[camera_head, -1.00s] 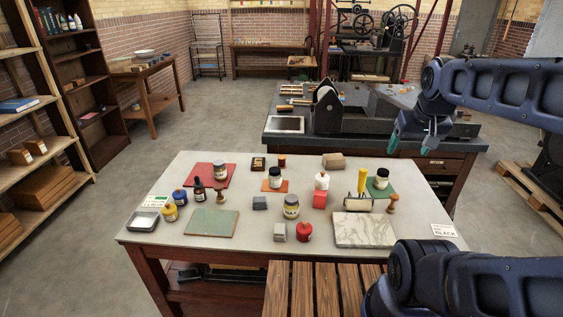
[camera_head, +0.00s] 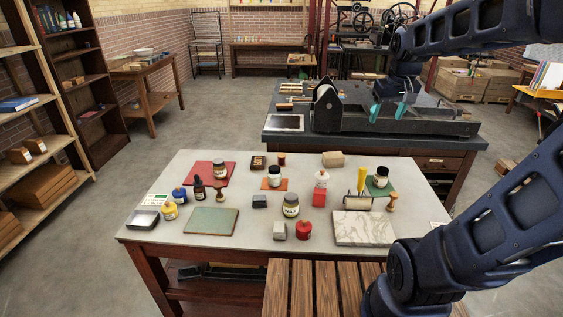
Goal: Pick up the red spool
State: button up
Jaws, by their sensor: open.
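My gripper (camera_head: 387,111) is open and empty, with teal fingertips apart and pointing down. In the picture it lies over the dark press bench, above and right of the red object and well apart from it.
A labelled jar (camera_head: 291,206) stands just behind the red object. A green mat (camera_head: 211,221) lies left. A slatted wooden surface (camera_head: 315,288) is in front.

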jog(key=w+a+f+n+g, duration=0.1)
jog(key=w+a+n, duration=0.15)
jog(key=w, duration=0.45)
jog(key=w+a+n, duration=0.1)
jog(key=w+a, duration=0.3)
jog(key=w, duration=0.4)
jog(key=n+g, duration=0.3)
jog(key=n, duration=0.5)
send_over(281, 155)
jog(key=f, duration=3)
jog(key=shift+w+d, duration=0.1)
jog(key=shift+w, duration=0.15)
jog(key=shift+f, duration=0.5)
notch_tip(281, 155, down, 10)
jog(key=shift+s+f, duration=0.1)
jog(key=c, duration=1)
